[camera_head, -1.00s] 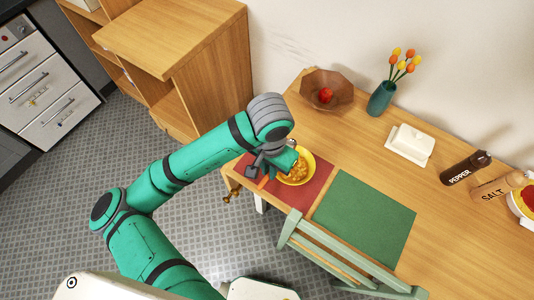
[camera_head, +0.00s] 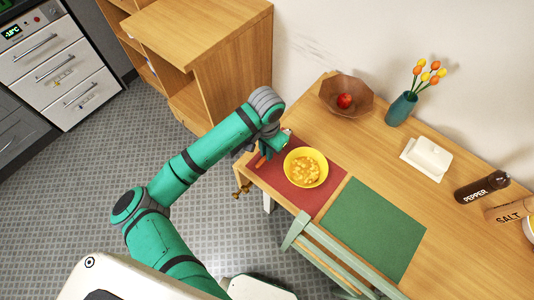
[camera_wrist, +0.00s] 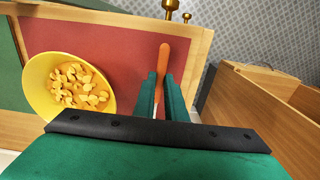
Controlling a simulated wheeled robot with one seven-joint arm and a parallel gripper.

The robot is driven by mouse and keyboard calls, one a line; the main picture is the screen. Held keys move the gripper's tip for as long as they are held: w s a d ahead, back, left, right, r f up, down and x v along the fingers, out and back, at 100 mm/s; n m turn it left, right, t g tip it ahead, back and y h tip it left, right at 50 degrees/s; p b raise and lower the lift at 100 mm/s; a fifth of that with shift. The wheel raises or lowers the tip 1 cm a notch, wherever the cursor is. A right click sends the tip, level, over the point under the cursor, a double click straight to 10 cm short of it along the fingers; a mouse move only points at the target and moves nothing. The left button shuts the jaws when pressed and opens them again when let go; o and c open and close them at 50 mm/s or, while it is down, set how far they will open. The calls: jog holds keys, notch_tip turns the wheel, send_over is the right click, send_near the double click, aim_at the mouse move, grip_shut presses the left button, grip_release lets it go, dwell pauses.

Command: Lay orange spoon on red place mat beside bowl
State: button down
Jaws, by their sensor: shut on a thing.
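The orange spoon (camera_wrist: 164,62) is between the two green fingers of my gripper (camera_wrist: 161,98), which is shut on it. Its orange handle points away from my wrist, over the edge of the red place mat (camera_wrist: 125,48). In the head view, the spoon (camera_head: 260,161) shows as a small orange strip below my gripper (camera_head: 264,152), at the left end of the red mat (camera_head: 287,190). I cannot tell whether the spoon touches the mat. The yellow bowl (camera_head: 319,157), holding yellow-orange food, stands upright on the mat, right of my gripper. It also shows in the wrist view (camera_wrist: 36,85).
A green place mat (camera_head: 372,230) lies right of the red one. A green chair (camera_head: 320,252) stands at the table's front edge. Behind are a wooden bowl (camera_head: 330,98) with a red fruit, a teal vase (camera_head: 400,109) and a white butter dish (camera_head: 429,155).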

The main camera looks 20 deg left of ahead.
jog(key=shift+f, duration=0.85)
jog(key=shift+f, duration=0.2)
jog(key=c, duration=1.8)
grip_release()
jog(key=shift+r, duration=0.1)
notch_tip(320, 180, up, 12)
